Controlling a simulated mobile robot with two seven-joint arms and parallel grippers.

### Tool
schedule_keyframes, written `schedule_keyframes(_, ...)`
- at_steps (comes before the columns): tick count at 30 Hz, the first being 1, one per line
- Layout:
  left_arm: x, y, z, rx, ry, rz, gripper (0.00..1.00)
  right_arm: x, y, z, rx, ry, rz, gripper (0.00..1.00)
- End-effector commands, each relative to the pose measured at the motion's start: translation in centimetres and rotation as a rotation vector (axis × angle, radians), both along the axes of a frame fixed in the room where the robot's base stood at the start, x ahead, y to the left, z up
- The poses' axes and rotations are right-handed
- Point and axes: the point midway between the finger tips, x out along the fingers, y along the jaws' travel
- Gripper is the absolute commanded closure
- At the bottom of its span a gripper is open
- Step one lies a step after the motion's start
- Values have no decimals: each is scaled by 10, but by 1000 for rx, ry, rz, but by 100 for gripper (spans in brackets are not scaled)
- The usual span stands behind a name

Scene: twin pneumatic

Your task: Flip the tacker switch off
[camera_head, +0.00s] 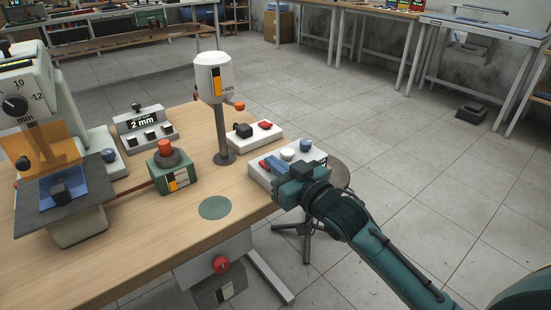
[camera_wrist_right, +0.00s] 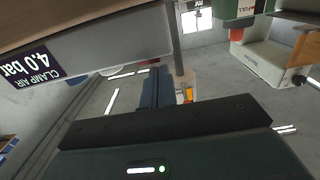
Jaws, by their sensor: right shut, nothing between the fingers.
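I cannot tell which control is the tacker switch. A pale control box (camera_head: 258,179) sits at the table's right edge, with a red part (camera_head: 262,164), a white knob (camera_head: 287,154) and a blue knob (camera_head: 306,145) on top. Behind it, a second white box (camera_head: 262,139) carries a black knob (camera_head: 243,130) and a red switch (camera_head: 265,125). My right gripper (camera_head: 272,163) is over the near box, its blue fingers shut and empty by the red part; contact is unclear. The fingers (camera_wrist_right: 155,88) also show in the right wrist view. My left gripper is not in view.
A green box with a red button (camera_head: 165,147) and a "2 mm" display unit (camera_head: 141,123) stand left. A large machine (camera_head: 60,90) fills the far left. A "CLAMP AIR 4.0 bar" label (camera_wrist_right: 35,65) shows in the wrist view.

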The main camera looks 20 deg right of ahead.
Motion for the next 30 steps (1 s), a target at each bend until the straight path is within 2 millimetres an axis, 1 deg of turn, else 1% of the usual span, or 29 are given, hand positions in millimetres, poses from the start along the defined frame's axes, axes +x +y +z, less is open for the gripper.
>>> schedule_keyframes(11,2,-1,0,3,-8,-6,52,-1,0,-2,1,-4,0,100)
schedule_keyframes(13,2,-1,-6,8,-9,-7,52,-1,0,-7,9,-19,1,100)
schedule_keyframes(15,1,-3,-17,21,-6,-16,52,-2,0,-14,23,-51,1,100)
schedule_keyframes(18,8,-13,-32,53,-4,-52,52,-5,-2,-24,44,-112,-2,100)
schedule_keyframes(20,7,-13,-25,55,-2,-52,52,-6,-2,-16,46,-124,-1,100)
schedule_keyframes(26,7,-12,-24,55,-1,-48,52,-5,-2,-16,43,-119,-1,100)
schedule_keyframes(30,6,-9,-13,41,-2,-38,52,-3,-3,-5,44,-120,-1,100)
